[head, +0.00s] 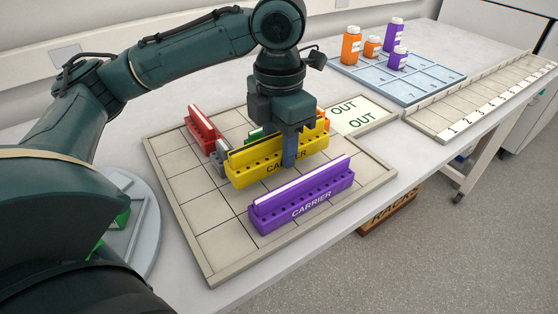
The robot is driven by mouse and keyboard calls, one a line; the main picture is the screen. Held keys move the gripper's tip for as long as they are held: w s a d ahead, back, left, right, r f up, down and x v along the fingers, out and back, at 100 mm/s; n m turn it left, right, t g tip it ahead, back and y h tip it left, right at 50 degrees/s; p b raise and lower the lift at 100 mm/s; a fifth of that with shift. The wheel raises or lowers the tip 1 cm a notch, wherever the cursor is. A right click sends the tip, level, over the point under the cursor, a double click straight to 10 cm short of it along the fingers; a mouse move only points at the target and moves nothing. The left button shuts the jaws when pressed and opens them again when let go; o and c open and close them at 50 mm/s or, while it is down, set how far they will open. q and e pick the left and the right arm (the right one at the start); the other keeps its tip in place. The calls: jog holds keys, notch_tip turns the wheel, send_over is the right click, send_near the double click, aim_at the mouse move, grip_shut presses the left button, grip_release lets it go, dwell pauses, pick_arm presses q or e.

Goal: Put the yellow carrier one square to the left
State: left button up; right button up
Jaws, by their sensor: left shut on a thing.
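The yellow carrier (248,168) is a long block with a row of holes, in the middle of the tray with a grid of squares (225,239). My left gripper (289,152) comes down over it from above and is shut on it near its middle, hiding part of its label. I cannot tell whether the carrier touches the tray floor. A purple carrier (301,197) lies in front of it. A red carrier (204,131) and a grey piece (219,157) are to its left. A green piece (255,134) and an orange piece (322,114) show partly behind it. My right gripper is not in view.
An OUT area (377,120) adjoins the tray at the right. Beyond it are a blue gridded tray (424,91) with orange and purple bottles (351,46) and a numbered rack (487,106). Bare squares lie at the tray's left and front. A RACKS box (389,212) is below the table.

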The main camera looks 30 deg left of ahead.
aim_at(279, 147)
pick_arm(q)
notch_tip(279, 147, down, 4)
jog(key=shift+r, duration=0.25)
jog(key=o, duration=1.1)
notch_tip(279, 147, up, 12)
jog(key=p, duration=0.3)
jog(key=shift+r, duration=0.1)
